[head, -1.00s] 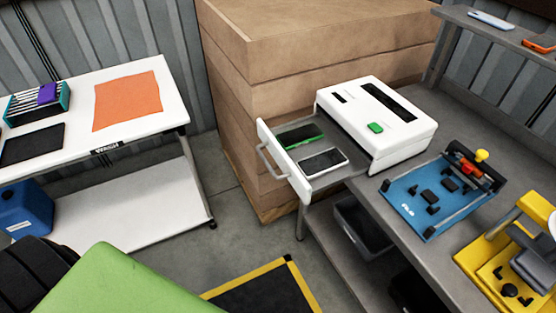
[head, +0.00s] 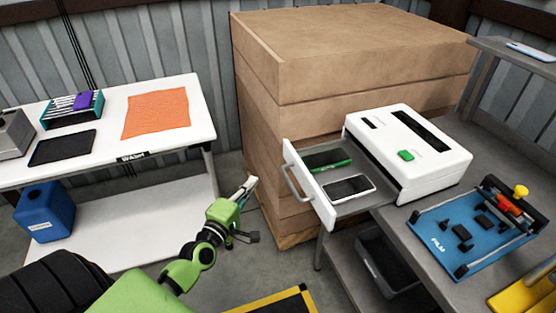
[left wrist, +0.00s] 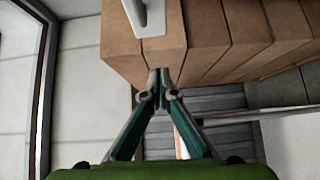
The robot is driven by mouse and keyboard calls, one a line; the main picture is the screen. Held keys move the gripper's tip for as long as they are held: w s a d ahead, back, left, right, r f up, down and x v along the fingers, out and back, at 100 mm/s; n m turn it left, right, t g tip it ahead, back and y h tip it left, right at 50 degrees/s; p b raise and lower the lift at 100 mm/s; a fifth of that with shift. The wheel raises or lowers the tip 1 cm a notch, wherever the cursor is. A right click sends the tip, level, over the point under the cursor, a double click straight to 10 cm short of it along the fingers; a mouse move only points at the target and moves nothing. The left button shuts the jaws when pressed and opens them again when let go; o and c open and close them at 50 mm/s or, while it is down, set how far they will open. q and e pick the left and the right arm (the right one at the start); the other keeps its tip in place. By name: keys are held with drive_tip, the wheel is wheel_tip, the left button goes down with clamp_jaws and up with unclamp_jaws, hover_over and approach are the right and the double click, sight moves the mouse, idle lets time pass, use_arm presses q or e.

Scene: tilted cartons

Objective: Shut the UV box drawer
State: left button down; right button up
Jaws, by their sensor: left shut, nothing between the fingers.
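The white UV box (head: 420,150) stands on the grey bench with its drawer (head: 312,190) pulled out to the left. A green-edged phone (head: 328,158) and a white-edged phone (head: 348,187) lie in the drawer. The drawer's grey handle (head: 291,180) faces left. My left gripper (head: 250,184) is shut and empty, to the left of the handle and apart from it. In the left wrist view its fingertips (left wrist: 160,85) meet, with the white drawer front (left wrist: 155,28) and handle beyond at the top. My right gripper is out of view.
Stacked brown cartons (head: 345,60) stand behind the drawer. A blue fixture (head: 470,232) sits on the bench right of the UV box. A white table (head: 95,150) with an orange cloth (head: 157,114) stands at left.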

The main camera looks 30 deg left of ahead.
use_arm(q)
drive_tip(key=w+d+r+p, duration=0.1)
drive_tip(key=w+p, duration=0.1)
drive_tip(key=w, duration=1.1)
drive_tip(key=shift+d, duration=0.1)
